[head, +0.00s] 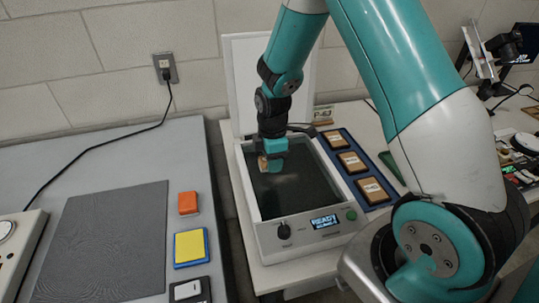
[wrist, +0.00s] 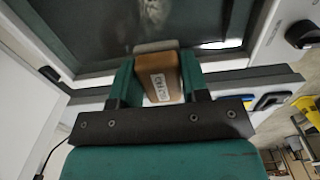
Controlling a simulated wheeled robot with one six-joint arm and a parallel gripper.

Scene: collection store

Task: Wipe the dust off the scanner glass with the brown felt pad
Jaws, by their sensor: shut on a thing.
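My gripper (head: 270,162) is over the left part of the scanner glass (head: 295,195), towards the back. It is shut on the brown felt pad (head: 262,163), a brown block. In the wrist view the pad (wrist: 158,85) sits between the green fingers of my gripper (wrist: 157,72), with a white label facing the camera and a greyish edge at its far end. The glass (wrist: 100,35) is dark there, with a pale speckled patch and a whitish streak; I cannot tell dust from reflection. Whether the pad touches the glass is unclear.
The scanner (head: 310,237) has a lit display and knob in front; its white lid (head: 246,75) stands open behind. A blue tray (head: 378,198) with labelled brown blocks lies right of it. At left, a grey table (head: 130,150) holds a dark mat (head: 110,240) and coloured blocks.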

